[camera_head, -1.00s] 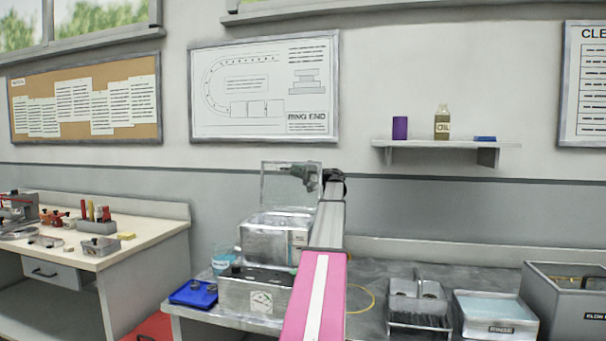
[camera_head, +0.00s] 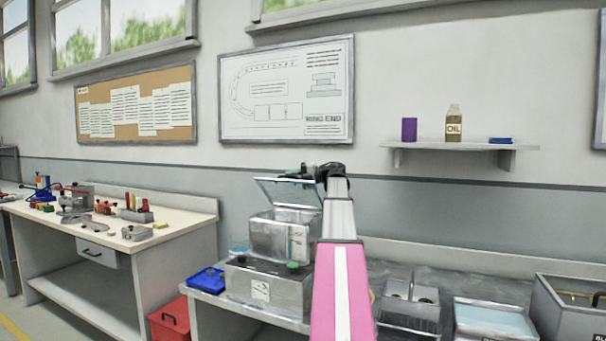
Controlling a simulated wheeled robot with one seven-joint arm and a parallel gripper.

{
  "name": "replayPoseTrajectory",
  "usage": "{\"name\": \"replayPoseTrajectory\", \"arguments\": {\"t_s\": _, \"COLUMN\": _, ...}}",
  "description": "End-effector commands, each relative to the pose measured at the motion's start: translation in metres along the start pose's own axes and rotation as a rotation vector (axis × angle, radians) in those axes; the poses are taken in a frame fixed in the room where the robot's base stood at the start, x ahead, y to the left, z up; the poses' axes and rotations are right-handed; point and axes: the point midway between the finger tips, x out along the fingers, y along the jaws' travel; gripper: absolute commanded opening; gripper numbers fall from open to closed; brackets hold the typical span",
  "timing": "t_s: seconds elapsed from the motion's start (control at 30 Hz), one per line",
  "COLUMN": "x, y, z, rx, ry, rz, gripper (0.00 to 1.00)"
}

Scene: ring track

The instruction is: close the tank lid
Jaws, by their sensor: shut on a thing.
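The tank (camera_head: 270,237) is a grey metal box on the bench, behind a metal control unit with a dial. Its clear lid (camera_head: 283,193) is tilted partway, its raised edge above the tank. My gripper (camera_head: 302,172) is at the lid's top right edge, seen from behind over my pink and grey arm. It appears shut on the lid, but the fingertips are small and partly hidden by my wrist. My arm hides the bench to the right of the tank.
A blue tray (camera_head: 206,280) sits at the bench's left end, with a red bin (camera_head: 170,322) below. Metal trays (camera_head: 410,300) and a blue-filled basin (camera_head: 492,318) stand right of my arm. A wall shelf (camera_head: 458,146) holds a bottle.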

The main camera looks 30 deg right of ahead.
Motion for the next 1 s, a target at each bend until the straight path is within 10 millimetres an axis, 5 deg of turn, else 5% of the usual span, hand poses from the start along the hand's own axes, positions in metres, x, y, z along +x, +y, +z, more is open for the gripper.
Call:
{"name": "replayPoseTrajectory", "arguments": {"t_s": 0.5, "x": 0.027, "y": -0.042, "z": -0.07, "rx": -0.439, "ry": 0.004, "rz": -0.175, "gripper": 0.0}}
{"name": "replayPoseTrajectory", "arguments": {"t_s": 1.0, "x": 0.037, "y": -0.079, "z": -0.093, "rx": -0.691, "ry": 0.006, "rz": -0.281, "gripper": 0.0}}
